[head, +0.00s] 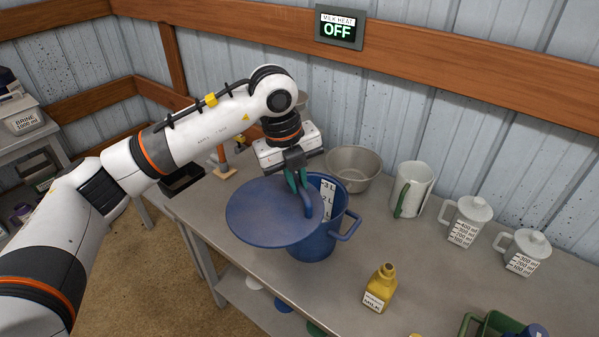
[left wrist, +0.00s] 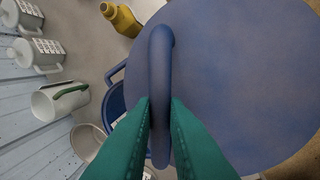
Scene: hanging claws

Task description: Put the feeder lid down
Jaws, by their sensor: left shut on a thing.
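The blue round feeder lid (head: 268,213) is held in the air by its arched handle. My left gripper (head: 301,186) is shut on that handle; in the left wrist view the green fingers (left wrist: 160,112) close around the handle, with the lid (left wrist: 235,75) behind it. The lid overlaps the left front of the blue feeder bucket (head: 331,213) in the head view and hides part of it. The bucket's open top and its inner litre scale show. In the left wrist view a bit of the bucket (left wrist: 113,104) shows beside the lid. My right gripper is not in view.
On the grey table (head: 232,256) stand a metal bowl (head: 354,168), a white jug (head: 412,188), two lidded measuring cups (head: 466,220) (head: 525,251), a yellow milk bottle (head: 380,287) and a green container (head: 487,325). The table front between bucket and bottle is clear. A wall sign (head: 338,28) reads OFF.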

